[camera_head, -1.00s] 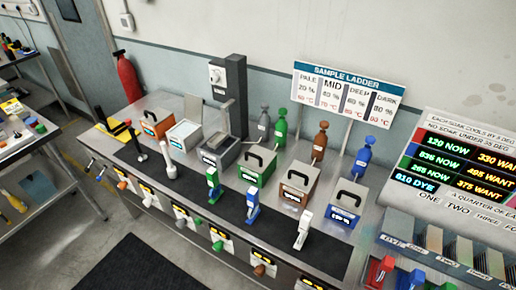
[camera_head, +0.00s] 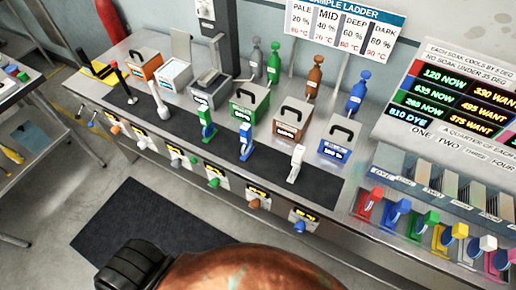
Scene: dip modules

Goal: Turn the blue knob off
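The blue knob (camera_head: 300,226) is the rightmost of a row of small coloured knobs on the front face of the steel counter. It sits below a small yellow-lit display, under the counter's front edge. Its exact turn position is too small to tell. Neither gripper can be made out in the head view. A rounded brown and black form at the bottom edge seems to be part of my own body.
A brown knob (camera_head: 254,204) and a green knob (camera_head: 214,183) lie left of the blue one. Lidded boxes, levers and pump bottles stand on the counter (camera_head: 335,193). A dark floor mat (camera_head: 150,220) lies in front, with clear floor around it.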

